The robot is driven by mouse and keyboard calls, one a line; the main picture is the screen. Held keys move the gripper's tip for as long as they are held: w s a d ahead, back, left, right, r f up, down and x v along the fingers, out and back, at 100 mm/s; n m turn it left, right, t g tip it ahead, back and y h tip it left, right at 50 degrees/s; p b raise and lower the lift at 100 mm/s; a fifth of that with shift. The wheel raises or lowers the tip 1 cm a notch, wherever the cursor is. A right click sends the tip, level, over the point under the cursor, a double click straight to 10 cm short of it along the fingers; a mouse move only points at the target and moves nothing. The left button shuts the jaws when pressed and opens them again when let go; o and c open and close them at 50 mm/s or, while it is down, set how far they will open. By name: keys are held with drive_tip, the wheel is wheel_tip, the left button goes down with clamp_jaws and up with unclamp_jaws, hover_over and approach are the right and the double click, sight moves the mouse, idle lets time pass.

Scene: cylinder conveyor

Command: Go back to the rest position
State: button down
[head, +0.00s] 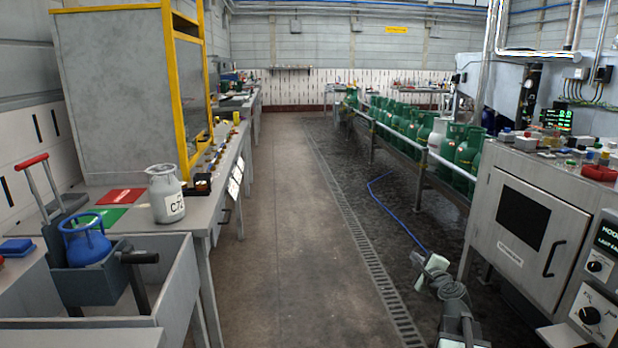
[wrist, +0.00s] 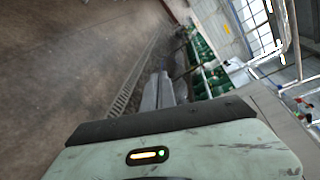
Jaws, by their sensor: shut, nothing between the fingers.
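My gripper (head: 416,258) is at the lower right of the head view, over the dark floor between the drain grating and the grey control cabinet. It is small there, and its fingers point up and left. In the wrist view my gripper (wrist: 160,76) shows as two grey fingers lying together beyond the pale green wrist housing. It is shut with nothing between the fingers. It appears clear of the cabinet and the conveyor.
Green cylinders (head: 466,146) line the railed conveyor at right. The control cabinet (head: 522,222) stands right. A blue hose (head: 391,210) lies on the floor. The central aisle (head: 285,215) is free.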

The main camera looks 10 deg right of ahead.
drive_tip(key=s+a+f+n+g+y, duration=0.25)
drive_tip(key=a+f+n, duration=0.2)
drive_tip(key=a, duration=0.65)
drive_tip(key=s+a+f+n+g+y, duration=0.1)
drive_tip(key=a+f+n+g, duration=0.3)
drive_tip(key=a, duration=0.6)
drive_tip(key=s+a+f+n+g+y, duration=0.1)
drive_tip(key=a+f+n+y, duration=0.15)
drive_tip(key=a+n, duration=0.6)
drive_tip(key=s+d+f+n+g+h, duration=0.1)
drive_tip(key=s+f+n+g+h, duration=0.25)
drive_tip(key=s, duration=0.45)
drive_tip(key=s+d+f+n+g+h, duration=0.2)
drive_tip(key=s+f+n+g, duration=0.25)
drive_tip(key=s, duration=0.35)
wheel_tip(320, 180, up, 35)
drive_tip(key=m+p, duration=0.1)
drive_tip(key=p, duration=3.3)
drive_tip(key=shift+a+f+p, duration=0.15)
drive_tip(key=shift+a+p, duration=0.2)
drive_tip(key=shift+a, duration=0.05)
drive_tip(key=shift+y, duration=0.25)
